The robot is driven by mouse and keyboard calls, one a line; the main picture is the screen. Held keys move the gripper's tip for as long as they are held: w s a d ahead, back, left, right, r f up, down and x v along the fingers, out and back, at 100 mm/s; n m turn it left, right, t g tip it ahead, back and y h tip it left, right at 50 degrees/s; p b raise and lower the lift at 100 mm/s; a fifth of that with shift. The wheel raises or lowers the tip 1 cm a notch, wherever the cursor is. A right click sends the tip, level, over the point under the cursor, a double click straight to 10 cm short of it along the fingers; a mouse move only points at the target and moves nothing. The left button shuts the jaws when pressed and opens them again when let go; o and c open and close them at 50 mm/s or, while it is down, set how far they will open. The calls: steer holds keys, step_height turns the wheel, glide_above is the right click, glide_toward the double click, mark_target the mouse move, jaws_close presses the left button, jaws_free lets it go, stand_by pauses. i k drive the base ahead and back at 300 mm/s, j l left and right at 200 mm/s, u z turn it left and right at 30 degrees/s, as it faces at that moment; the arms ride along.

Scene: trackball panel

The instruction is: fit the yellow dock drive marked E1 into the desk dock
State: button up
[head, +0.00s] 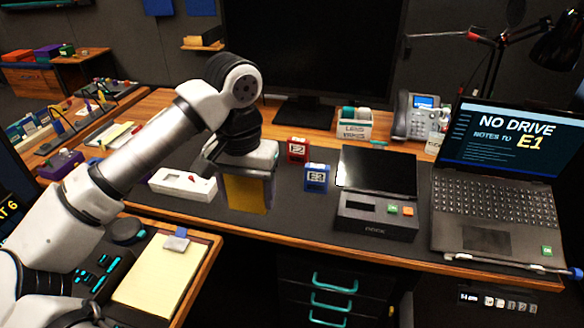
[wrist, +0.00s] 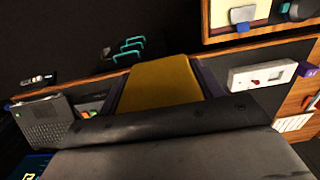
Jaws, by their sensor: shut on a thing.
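My gripper (head: 246,168) is shut on a yellow drive (head: 247,193) and holds it hanging down over the dark desk mat, left of the other drives. In the wrist view the yellow drive (wrist: 160,80) sits between the fingers; no E1 marking can be read on it. The desk dock (head: 374,228) is a black box marked DOCK, to the right of my gripper and apart from it. It has a dark slot on top and green and orange buttons. In the wrist view the dock is mostly hidden behind my gripper.
A red drive marked E2 (head: 297,149) and a blue one marked E3 (head: 316,178) stand between my gripper and the dock. A laptop (head: 490,205) reading "NO DRIVE" is right of the dock. A white box (head: 182,184) lies left of my gripper. A monitor (head: 305,112) stands behind.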

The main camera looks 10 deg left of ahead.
mark_target(356, 214)
steer(key=i, duration=0.9)
